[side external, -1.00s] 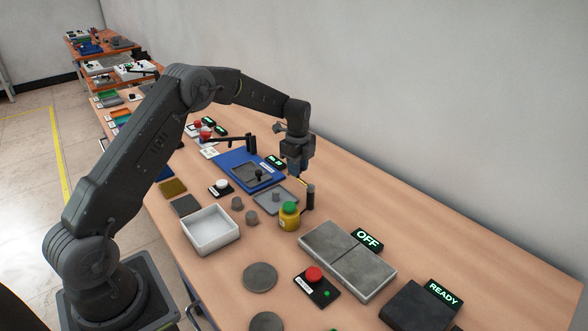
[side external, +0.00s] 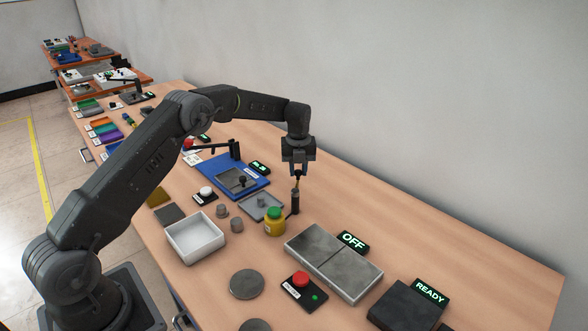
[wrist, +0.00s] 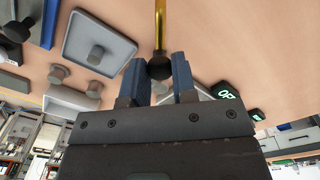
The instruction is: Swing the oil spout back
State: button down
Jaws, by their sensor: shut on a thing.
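The oil spout shows in the side external view as a dark upright post (side external: 295,203) beside a yellow jar with a green cap (side external: 275,223). A short brass tube is at the top of the post, under my gripper (side external: 297,174). In the wrist view the brass tube (wrist: 160,25) runs up the picture from a black knob (wrist: 159,67). The knob sits between the two blue fingers of my gripper (wrist: 157,72), which is shut on it. The post and the jar cannot be made out in the wrist view.
A grey tray with a peg (side external: 250,212) lies left of the post. A grey two-plate block (side external: 330,262) with an OFF display (side external: 352,241) lies to the right. A white bin (side external: 196,238) and a red button (side external: 300,279) stand nearer the front. The table behind the post is clear.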

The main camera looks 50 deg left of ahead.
aim_at(300, 171)
jog(key=shift+w+d+m, duration=0.1)
jog(key=shift+d+m, duration=0.15)
jog(key=shift+m, duration=0.25)
jog(key=shift+d, duration=0.1)
jog(key=c, duration=0.9)
grip_release()
notch_tip(300, 171, up, 14)
jog(key=shift+f, duration=0.1)
